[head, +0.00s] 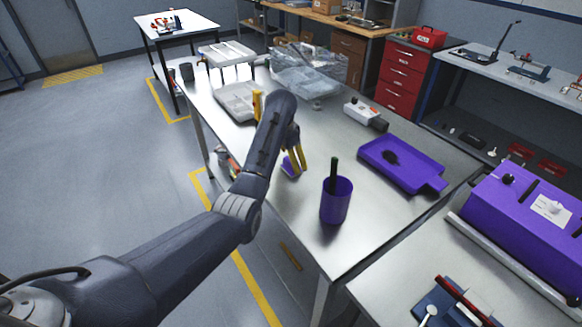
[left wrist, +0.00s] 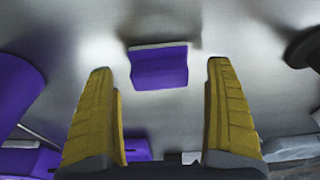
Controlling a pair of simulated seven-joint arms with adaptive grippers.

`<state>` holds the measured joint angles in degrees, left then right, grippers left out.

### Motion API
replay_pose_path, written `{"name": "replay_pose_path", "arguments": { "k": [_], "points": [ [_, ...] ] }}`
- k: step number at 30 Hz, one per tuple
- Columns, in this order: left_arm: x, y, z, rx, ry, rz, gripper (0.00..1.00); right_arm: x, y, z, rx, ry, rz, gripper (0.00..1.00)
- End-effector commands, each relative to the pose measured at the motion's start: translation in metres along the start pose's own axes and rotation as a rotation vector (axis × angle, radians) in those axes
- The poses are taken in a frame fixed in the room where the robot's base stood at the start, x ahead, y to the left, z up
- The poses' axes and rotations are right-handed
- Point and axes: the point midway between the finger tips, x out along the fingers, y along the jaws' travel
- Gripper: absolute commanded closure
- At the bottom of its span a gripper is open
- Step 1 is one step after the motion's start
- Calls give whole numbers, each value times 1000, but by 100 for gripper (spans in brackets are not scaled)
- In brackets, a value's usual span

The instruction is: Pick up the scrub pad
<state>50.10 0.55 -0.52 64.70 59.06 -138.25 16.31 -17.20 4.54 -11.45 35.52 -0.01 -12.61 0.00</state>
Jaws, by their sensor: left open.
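The scrub pad (left wrist: 159,68) is a small purple block with a pale edge. In the left wrist view it lies on the metal table, centred between and beyond my fingertips, not gripped. In the head view a purple bit of it (head: 288,166) shows at my left gripper (head: 297,168), partly hidden by the yellow fingers. My left gripper is open with its fingers pointing down at the table; its yellow fingers also frame the left wrist view (left wrist: 159,75). My right gripper is in neither view.
A purple cup (head: 336,203) with a dark stick in it stands close to the right of my left gripper. A purple tray (head: 405,176) holding a dark item lies further right. A grey tray (head: 232,104) and a clear bin (head: 310,80) sit further back.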

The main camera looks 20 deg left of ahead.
Motion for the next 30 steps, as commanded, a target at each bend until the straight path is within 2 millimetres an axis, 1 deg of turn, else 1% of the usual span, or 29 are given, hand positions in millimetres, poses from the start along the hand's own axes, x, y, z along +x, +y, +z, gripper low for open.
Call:
{"name": "replay_pose_path", "arguments": {
  "k": [3,6,15,17,30],
  "points": [
    [11,1,0,1,0,0,13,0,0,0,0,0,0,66],
    [16,1,0,2,0,-1,13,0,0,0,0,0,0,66],
    [18,1,-1,3,1,-1,13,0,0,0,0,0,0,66],
    [18,1,-1,3,1,-1,19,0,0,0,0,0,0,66],
    [18,1,-1,3,1,-1,70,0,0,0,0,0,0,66]
  ]
}}
